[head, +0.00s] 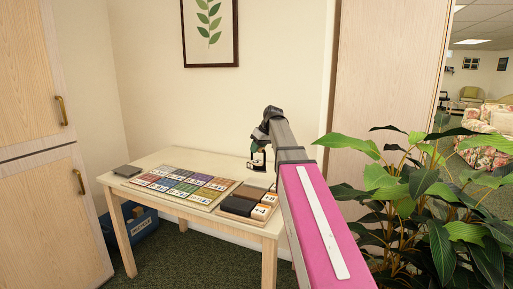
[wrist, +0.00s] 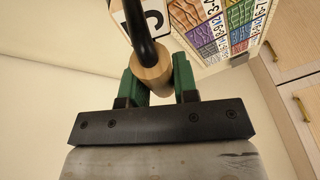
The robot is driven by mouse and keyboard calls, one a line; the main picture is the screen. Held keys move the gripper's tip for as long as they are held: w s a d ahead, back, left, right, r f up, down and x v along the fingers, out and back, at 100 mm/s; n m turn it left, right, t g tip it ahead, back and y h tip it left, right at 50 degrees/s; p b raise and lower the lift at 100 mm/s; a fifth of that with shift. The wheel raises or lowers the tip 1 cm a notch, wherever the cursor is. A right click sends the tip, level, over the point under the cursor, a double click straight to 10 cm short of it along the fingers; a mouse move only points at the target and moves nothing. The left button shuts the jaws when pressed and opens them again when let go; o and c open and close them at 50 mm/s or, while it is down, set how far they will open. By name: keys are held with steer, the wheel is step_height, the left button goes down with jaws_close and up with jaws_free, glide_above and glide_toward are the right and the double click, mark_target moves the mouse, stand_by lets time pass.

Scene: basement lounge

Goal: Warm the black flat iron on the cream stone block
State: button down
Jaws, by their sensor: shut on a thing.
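My gripper (wrist: 158,75) is shut on a pale wooden handle (wrist: 152,72) between its green fingers. A black rod (wrist: 136,25) runs up from the handle, away from the gripper; I take this tool to be the black flat iron, though its far end is out of the wrist view. In the head view my gripper (head: 261,139) is over the back right of the table, tool end downward. A pale block or plate with a black mark (wrist: 152,12) lies beyond the rod, perhaps the cream stone block. In the head view I cannot tell whether the tool touches it.
The wooden table (head: 151,160) holds a chart of coloured squares (head: 182,187), a small dark pad (head: 127,171) at left, and a dark case (head: 238,206) beside small orange-and-white blocks (head: 262,211). A leafy plant (head: 425,195) stands right. Cabinets (head: 38,150) stand left. A blue bin (head: 140,228) is under the table.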

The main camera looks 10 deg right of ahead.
mark_target(257, 161)
steer(key=shift+f, duration=2.85)
steer(key=shift+f, duration=0.45)
steer(key=shift+r, duration=0.1)
steer(key=shift+r, duration=2.95)
steer(key=shift+s, duration=0.1)
